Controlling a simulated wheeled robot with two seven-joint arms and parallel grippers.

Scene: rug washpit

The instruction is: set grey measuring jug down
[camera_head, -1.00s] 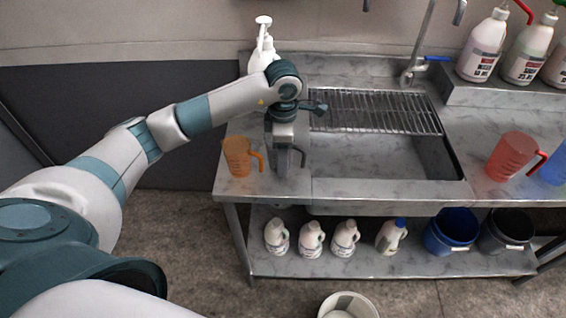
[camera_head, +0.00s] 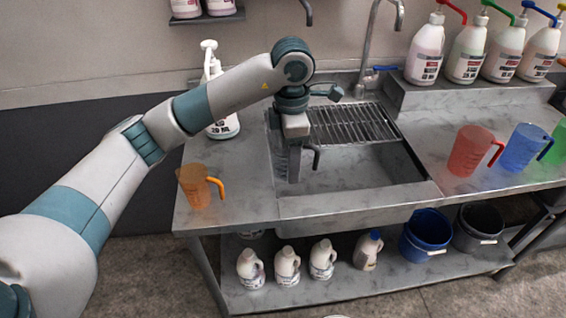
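My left arm reaches in from the left, and its gripper (camera_head: 295,138) points down above the left part of the sink basin. My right gripper is not in view.
An orange jug (camera_head: 195,186) stands on the counter (camera_head: 240,200) left of the basin (camera_head: 350,180). A wire rack (camera_head: 350,124) spans the basin's back. Red (camera_head: 468,152) and blue (camera_head: 520,148) jugs stand right. A white pump bottle (camera_head: 222,126) is behind my arm.

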